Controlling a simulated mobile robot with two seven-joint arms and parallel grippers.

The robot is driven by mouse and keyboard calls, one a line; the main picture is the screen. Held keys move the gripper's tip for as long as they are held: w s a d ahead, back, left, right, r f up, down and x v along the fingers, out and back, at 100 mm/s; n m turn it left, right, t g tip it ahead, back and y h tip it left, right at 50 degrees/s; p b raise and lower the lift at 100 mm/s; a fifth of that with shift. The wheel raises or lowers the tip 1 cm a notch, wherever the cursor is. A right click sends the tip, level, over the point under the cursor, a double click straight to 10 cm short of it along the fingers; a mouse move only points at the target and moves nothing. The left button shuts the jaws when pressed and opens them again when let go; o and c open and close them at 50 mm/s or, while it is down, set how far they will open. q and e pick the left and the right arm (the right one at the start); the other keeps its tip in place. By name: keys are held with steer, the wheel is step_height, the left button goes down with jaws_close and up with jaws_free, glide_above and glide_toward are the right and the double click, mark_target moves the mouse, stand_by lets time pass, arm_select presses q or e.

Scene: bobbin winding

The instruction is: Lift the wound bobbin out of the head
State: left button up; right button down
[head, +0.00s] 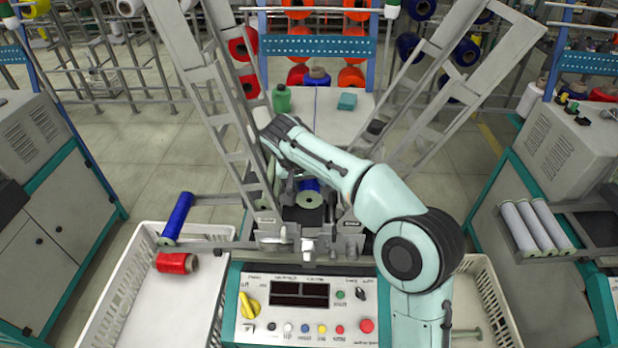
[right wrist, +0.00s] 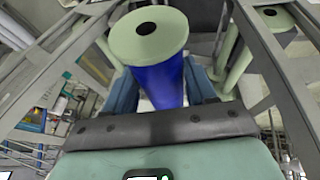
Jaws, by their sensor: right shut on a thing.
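The wound bobbin (head: 311,198) has blue thread and a pale green end flange with a dark hole. In the head view it sits low between the frame arms of the winding head (head: 268,232). My right gripper (head: 297,188) is at the bobbin, largely hidden behind my own wrist and the machine. In the right wrist view the blue bobbin (right wrist: 158,87) lies between the blue fingers of my right gripper (right wrist: 162,92), which is shut on it. Whether the bobbin still touches the head's holders cannot be told. My left gripper does not show.
A control panel (head: 300,305) stands in front of the head. White crates flank it, the left one (head: 110,285) holding a red bobbin (head: 176,263). Another blue bobbin (head: 177,216) is on a side bar. Tall slanted grey frames (head: 225,110) rise either side of my forearm.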

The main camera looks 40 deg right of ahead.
mark_target(306, 191)
steer(key=s+a+b, duration=0.2)
steer(key=s, duration=0.1)
steer(key=shift+s+a+b, duration=0.15)
steer(key=shift+a+b, duration=0.2)
steer(key=shift+b, duration=0.05)
arm_select(q)
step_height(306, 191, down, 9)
steer(key=b, duration=0.6)
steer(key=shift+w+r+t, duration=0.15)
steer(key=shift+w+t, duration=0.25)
arm_select(e)
steer(key=s+a, duration=1.5)
steer(key=s, duration=0.3)
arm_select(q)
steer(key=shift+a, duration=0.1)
arm_select(e)
steer(key=shift+a, duration=0.1)
